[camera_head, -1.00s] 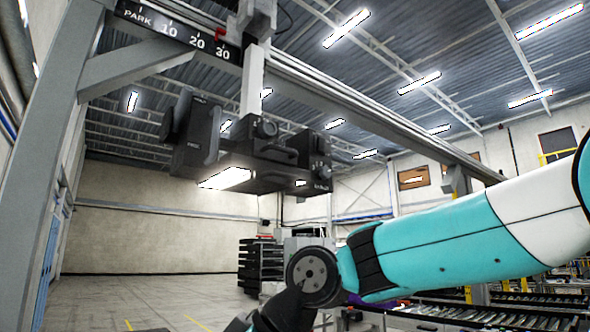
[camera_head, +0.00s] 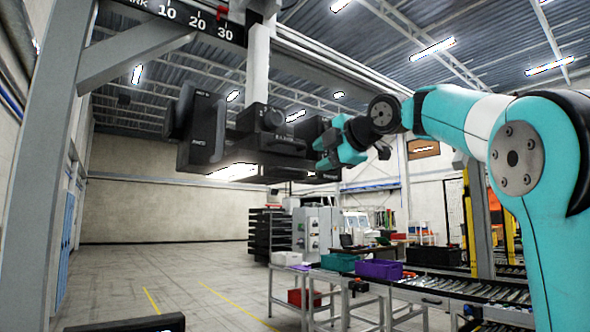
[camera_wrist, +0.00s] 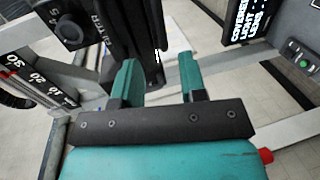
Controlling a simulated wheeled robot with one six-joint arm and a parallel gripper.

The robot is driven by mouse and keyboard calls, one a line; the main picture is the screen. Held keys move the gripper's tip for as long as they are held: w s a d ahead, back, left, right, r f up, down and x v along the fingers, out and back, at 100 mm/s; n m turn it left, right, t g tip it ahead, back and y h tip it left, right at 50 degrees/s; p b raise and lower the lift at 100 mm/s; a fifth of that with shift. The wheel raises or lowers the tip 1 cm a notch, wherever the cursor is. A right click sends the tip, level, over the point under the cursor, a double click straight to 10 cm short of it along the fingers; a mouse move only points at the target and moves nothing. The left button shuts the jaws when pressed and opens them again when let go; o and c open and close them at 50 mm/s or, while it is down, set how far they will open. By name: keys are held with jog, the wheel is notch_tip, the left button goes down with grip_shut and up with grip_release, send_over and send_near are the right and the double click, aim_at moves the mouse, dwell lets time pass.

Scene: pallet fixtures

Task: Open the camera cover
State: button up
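A dark camera unit (camera_head: 270,138) hangs from the overhead beam on a pale post, with knobs on its face and a lit panel on its underside. A black box-like part (camera_head: 208,125) is at its left end. I cannot tell which part is the cover. My gripper (camera_head: 322,150) is at the unit's right end, in front of a dark block there. In the wrist view my gripper (camera_wrist: 160,76) has its two teal fingers apart with nothing clearly between them. A dark panel with a knob (camera_wrist: 68,32) lies beyond the left finger; contact is not clear.
The overhead beam has a numbered scale (camera_head: 190,20) and a grey upright (camera_head: 45,170) at left. A dark panel with a green button (camera_wrist: 303,63) is at right in the wrist view. Tables with a purple bin (camera_head: 378,270) stand low behind. Floor at lower left is mostly clear.

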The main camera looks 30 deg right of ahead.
aim_at(297, 170)
jog(key=p+x, duration=0.3)
jog(key=x, duration=0.8)
jog(key=shift+s, duration=0.1)
grip_shut()
